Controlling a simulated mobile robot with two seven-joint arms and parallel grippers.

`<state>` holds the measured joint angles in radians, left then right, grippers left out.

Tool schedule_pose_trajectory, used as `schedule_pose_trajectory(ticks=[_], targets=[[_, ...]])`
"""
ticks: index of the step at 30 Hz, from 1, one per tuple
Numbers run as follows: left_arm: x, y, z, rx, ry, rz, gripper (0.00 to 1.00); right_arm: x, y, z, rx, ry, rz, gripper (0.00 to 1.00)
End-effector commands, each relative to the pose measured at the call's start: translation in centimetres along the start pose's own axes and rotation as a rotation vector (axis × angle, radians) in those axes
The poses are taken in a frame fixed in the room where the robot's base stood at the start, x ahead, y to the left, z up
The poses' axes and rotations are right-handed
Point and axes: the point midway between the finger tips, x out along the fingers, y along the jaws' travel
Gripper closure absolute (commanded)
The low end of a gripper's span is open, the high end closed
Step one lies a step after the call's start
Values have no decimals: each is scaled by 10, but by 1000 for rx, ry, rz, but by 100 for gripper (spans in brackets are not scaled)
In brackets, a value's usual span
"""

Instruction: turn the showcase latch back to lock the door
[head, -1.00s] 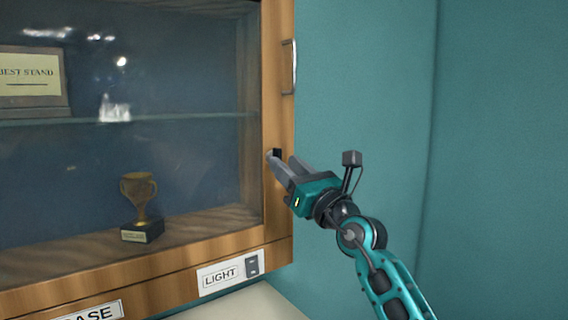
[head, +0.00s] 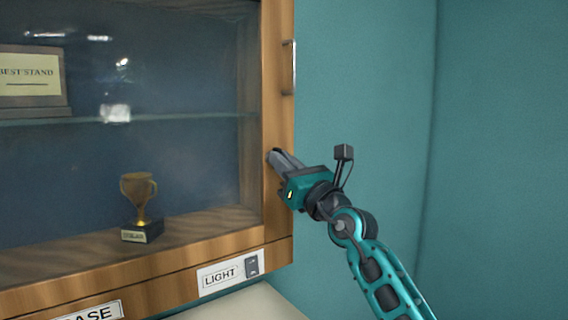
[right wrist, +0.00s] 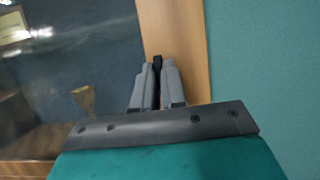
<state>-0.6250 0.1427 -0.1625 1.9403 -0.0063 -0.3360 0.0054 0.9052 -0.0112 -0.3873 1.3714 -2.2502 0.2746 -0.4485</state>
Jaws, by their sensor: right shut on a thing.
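The showcase door (head: 279,220) has a wooden frame around a glass pane and looks closed. My right gripper (head: 273,154) is at the right upright of this frame, below the metal handle (head: 289,67). In the right wrist view my right gripper (right wrist: 157,82) is shut on the small dark latch (right wrist: 157,62), whose tip shows between the fingers against the wood. In the head view the fingers hide the latch. My left gripper is in neither view.
Behind the glass stand a gold trophy (head: 139,190) and a "BEST STAND" plaque (head: 30,82) on a shelf. A LIGHT switch (head: 252,267) sits on the case below the door. The teal wall to the right is clear.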

Motion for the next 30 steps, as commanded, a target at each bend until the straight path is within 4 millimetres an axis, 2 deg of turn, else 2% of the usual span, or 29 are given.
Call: schedule_pose_trajectory(ticks=[8, 14, 20, 23, 29, 30], targets=[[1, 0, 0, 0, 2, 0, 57, 0, 0, -1, -3, 0, 1, 100], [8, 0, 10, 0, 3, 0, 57, -2, -1, -3, -46, 0, 18, 100], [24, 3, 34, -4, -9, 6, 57, -3, -2, -6, -156, -1, 62, 100], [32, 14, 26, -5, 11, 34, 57, -4, -3, -7, -234, -1, 92, 100], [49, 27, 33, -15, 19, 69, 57, -4, -4, -6, -405, -1, 163, 100], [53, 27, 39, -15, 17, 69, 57, -3, -4, -6, -440, -1, 178, 100]])
